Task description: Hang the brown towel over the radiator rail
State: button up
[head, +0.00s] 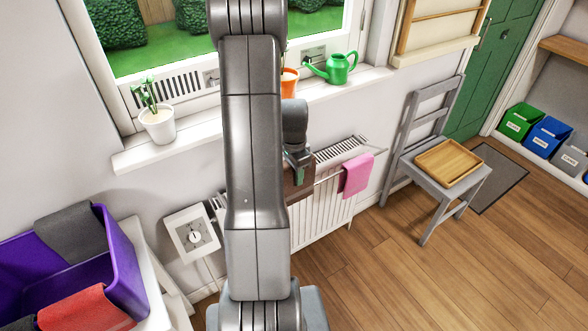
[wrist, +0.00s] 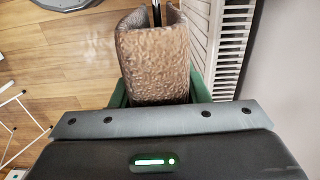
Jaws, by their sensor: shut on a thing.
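The brown towel (wrist: 150,62) is held between the green fingers of my gripper (wrist: 158,92) in the wrist view. I cannot tell whether the towel touches the rail.
A pink towel (head: 356,175) hangs on the rail to the right. A grey chair (head: 466,188) with a wooden tray (head: 448,162) stands further right. A purple bin (head: 120,262) with cloths is at the left. The sill holds a green watering can (head: 338,68) and pots.

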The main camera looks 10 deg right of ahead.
jog(key=shift+f+b, duration=4.6)
jog(key=shift+f, duration=1.85)
jog(key=o, duration=1.1)
notch_tip(320, 180, up, 14)
jog(key=shift+f, duration=0.1)
